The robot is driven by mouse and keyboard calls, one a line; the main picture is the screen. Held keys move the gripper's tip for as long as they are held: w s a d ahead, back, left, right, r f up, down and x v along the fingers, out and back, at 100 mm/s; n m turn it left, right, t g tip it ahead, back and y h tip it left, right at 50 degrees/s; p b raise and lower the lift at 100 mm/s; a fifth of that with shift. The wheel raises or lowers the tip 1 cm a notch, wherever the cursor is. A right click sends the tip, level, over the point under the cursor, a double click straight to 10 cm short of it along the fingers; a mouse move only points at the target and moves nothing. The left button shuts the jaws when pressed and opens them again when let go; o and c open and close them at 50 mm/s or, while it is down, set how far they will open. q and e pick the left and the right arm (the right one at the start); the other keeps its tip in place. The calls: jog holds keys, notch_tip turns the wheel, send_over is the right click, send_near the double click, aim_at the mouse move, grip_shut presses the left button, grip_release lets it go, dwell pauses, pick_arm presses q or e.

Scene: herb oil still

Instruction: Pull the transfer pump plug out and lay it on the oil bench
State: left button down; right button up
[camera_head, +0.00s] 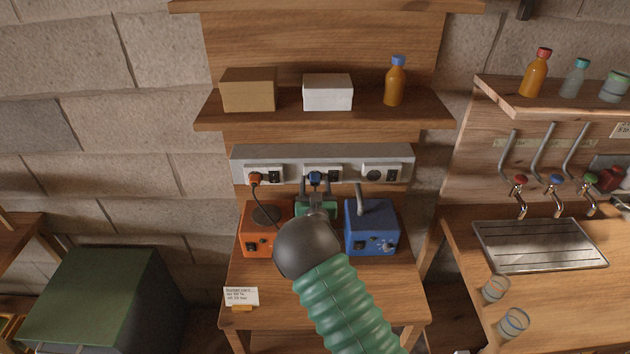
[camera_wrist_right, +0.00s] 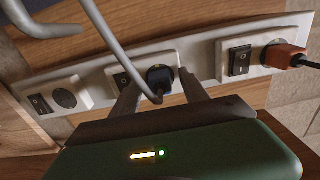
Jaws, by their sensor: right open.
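A grey socket strip (camera_head: 322,156) runs along the back of the bench. A blue plug (camera_head: 315,177) sits in its middle socket and an orange plug (camera_head: 255,178) in its left one. My right gripper (camera_head: 317,186) is open at the middle socket, with its fingers on either side of the blue plug. In the right wrist view the dark blue plug (camera_wrist_right: 160,76) shows between and just beyond the fingertips; contact cannot be told. The orange plug (camera_wrist_right: 284,57) is apart from it there. My left gripper is not in view.
An orange box (camera_head: 257,240) and a blue box (camera_head: 371,232) stand on the wooden bench (camera_head: 325,290), partly behind my right arm. A card (camera_head: 241,296) stands at front left. The right socket (camera_head: 374,176) is empty. A shelf (camera_head: 325,121) hangs above.

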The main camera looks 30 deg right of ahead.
aim_at(315, 185)
dwell(0.4)
grip_shut()
dwell(0.4)
jog(key=shift+v, duration=3)
